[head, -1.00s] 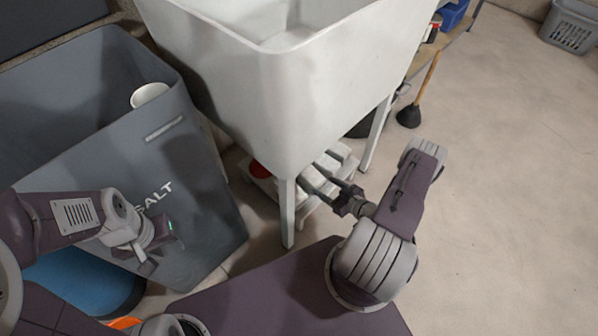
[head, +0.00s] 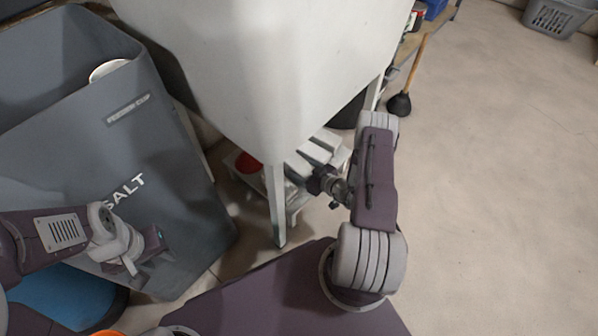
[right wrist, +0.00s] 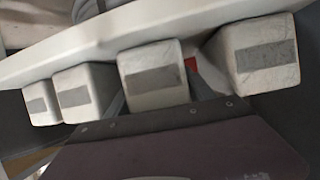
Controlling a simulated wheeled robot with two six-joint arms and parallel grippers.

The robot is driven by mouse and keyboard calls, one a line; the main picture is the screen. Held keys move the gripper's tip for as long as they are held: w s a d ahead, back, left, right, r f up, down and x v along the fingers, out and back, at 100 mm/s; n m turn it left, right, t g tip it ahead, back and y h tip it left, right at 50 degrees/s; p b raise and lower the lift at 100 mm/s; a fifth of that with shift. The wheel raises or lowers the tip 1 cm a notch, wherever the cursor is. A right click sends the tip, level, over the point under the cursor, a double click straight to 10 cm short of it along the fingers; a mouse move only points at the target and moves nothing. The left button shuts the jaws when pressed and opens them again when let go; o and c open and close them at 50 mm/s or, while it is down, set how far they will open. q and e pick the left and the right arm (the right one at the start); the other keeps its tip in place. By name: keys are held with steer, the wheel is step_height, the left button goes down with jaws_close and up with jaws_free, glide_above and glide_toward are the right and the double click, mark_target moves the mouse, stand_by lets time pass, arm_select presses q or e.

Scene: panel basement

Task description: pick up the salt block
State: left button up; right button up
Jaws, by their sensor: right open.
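Several white salt blocks (head: 318,148) sit close together on a low white stand under the sink. In the right wrist view they form a row of pale blocks with grey labels, including one near the middle (right wrist: 153,92) and a bigger one at the right (right wrist: 262,73). My right gripper (head: 302,176) is under the sink at the blocks, open, its fingers partly hidden in the head view. In the right wrist view the dark fingers reach up near the middle block, with no clear grip. My left gripper (head: 150,246) hangs before the grey bin; its jaws are unclear.
The white sink (head: 270,70) overhangs the blocks, and its front leg (head: 277,205) stands just left of my right gripper. The grey bin marked SALT (head: 150,165) is at the left. A red item (head: 248,163) lies beside the blocks. A plunger (head: 400,103) stands behind; the right floor is clear.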

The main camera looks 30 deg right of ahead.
mark_target(302, 166)
jaws_close()
steer(key=shift+r, duration=0.1)
step_height(302, 166, up, 4)
steer(key=p, duration=0.4)
steer(key=shift+r, duration=0.25)
steer(key=s+d+r+p, duration=0.6)
steer(key=s+p, duration=0.1)
steer(key=s, duration=0.2)
steer(key=shift+s+d+r, duration=0.25)
steer(key=shift+d, duration=0.15)
